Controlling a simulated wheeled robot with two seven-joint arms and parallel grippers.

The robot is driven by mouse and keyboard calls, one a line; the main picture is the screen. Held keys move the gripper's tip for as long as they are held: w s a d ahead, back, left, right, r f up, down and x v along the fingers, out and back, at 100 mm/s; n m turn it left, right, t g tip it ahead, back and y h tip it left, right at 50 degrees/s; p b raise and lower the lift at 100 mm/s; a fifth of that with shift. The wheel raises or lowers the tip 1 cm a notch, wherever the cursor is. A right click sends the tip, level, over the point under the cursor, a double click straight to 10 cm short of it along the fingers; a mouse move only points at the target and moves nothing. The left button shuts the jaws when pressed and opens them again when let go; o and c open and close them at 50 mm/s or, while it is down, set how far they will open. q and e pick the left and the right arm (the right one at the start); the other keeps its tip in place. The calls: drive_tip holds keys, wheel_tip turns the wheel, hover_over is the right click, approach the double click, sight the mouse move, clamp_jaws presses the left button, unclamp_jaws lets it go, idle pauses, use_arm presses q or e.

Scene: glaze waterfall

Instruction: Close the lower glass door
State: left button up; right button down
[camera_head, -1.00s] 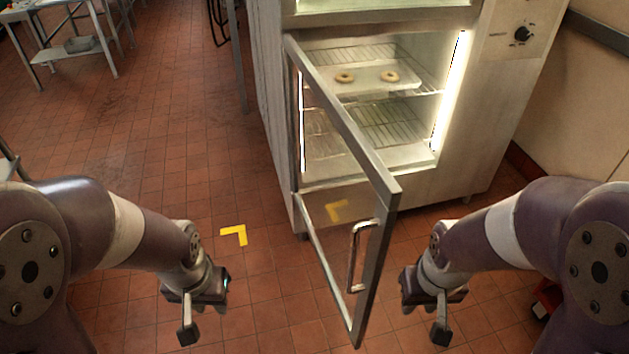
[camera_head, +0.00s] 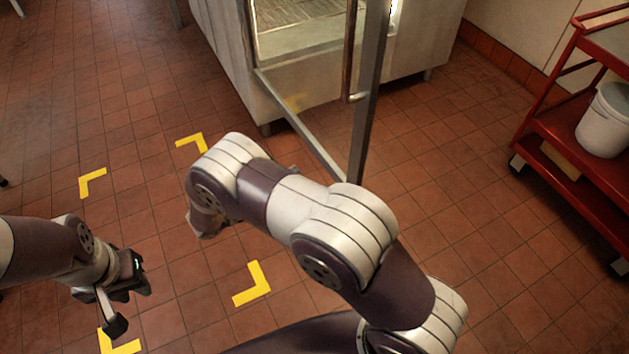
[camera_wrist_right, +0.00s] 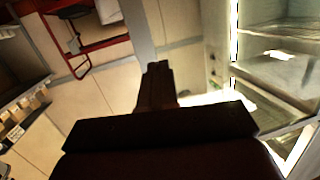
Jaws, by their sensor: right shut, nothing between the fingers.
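The lower glass door (camera_head: 367,105) stands open in the head view, swung out from the lit cabinet (camera_head: 228,50). Its handle (camera_head: 352,97) shows at the door's free edge, partly cut off by the top of the picture. My right arm reaches across in front of the door's lower corner, its wrist left of the door; its fingers are hidden there. In the right wrist view my right gripper (camera_wrist_right: 157,72) is shut and empty, with the cabinet's lit interior (camera_wrist_right: 275,60) to its right. My left gripper (camera_head: 116,318) hangs over the floor at lower left, apart from the door; its opening is unclear.
A red cart (camera_head: 575,160) with a white bucket (camera_head: 606,122) stands at the right. Yellow corner marks (camera_head: 252,285) lie on the tiled floor. The floor between door and cart is clear.

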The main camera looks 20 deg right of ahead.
sight(362, 143)
drive_tip(key=s+r+m+g+h, duration=0.2)
drive_tip(key=s+r, duration=0.1)
drive_tip(key=r, duration=0.1)
drive_tip(key=shift+n, duration=0.3)
drive_tip(key=d, duration=0.5)
drive_tip(key=w+d+b, duration=0.1)
drive_tip(key=d, duration=0.4)
drive_tip(key=w+d+b, duration=0.1)
drive_tip(key=d, duration=0.3)
drive_tip(key=shift+d, duration=0.4)
